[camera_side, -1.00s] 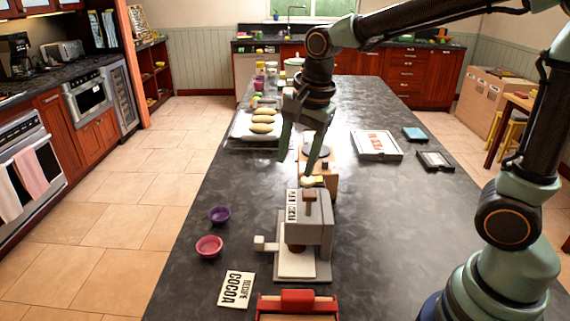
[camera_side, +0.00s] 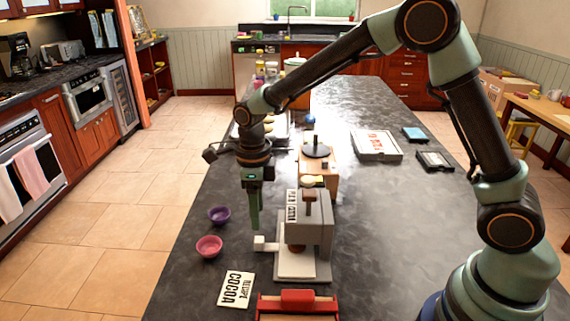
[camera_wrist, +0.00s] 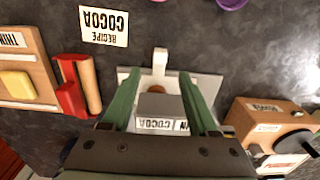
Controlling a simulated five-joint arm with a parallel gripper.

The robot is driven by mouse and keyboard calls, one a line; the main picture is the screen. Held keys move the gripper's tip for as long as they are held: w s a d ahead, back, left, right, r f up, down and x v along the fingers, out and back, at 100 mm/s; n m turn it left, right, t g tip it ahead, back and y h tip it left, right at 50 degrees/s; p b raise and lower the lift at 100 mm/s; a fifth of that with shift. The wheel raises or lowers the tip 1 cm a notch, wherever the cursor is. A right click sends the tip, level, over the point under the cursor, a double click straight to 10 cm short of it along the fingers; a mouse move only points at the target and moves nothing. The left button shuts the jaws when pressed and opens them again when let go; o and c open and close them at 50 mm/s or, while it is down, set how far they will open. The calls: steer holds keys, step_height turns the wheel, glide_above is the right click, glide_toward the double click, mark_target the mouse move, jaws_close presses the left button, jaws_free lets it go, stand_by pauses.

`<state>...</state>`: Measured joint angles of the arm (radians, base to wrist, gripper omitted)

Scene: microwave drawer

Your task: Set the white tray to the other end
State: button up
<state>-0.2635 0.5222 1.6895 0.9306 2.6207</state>
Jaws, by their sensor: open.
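The white tray (camera_side: 296,264) lies flat at the foot of a grey press-like machine (camera_side: 318,232) on the dark counter. A white block handle (camera_side: 265,243) sticks out from its left side. In the wrist view the tray (camera_wrist: 207,86) shows on both sides of the machine's grey top (camera_wrist: 160,106), with the handle (camera_wrist: 160,60) pointing up the picture. My gripper (camera_side: 254,224) points down, above and slightly left of the handle, apart from it. In the wrist view its fingers (camera_wrist: 159,76) are spread and empty. Part of the tray is hidden beneath the machine.
A pink bowl (camera_side: 208,246) and a purple bowl (camera_side: 219,215) stand left of the handle. A recipe card (camera_side: 236,289) lies in front, beside a red-handled wooden item (camera_side: 297,304). A wooden grinder box (camera_side: 318,168) stands behind the machine.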

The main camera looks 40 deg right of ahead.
mark_target(259, 239)
step_height(259, 239, down, 8)
steer(key=shift+f, duration=0.1)
stand_by(0.4)
jaws_close()
stand_by(1.2)
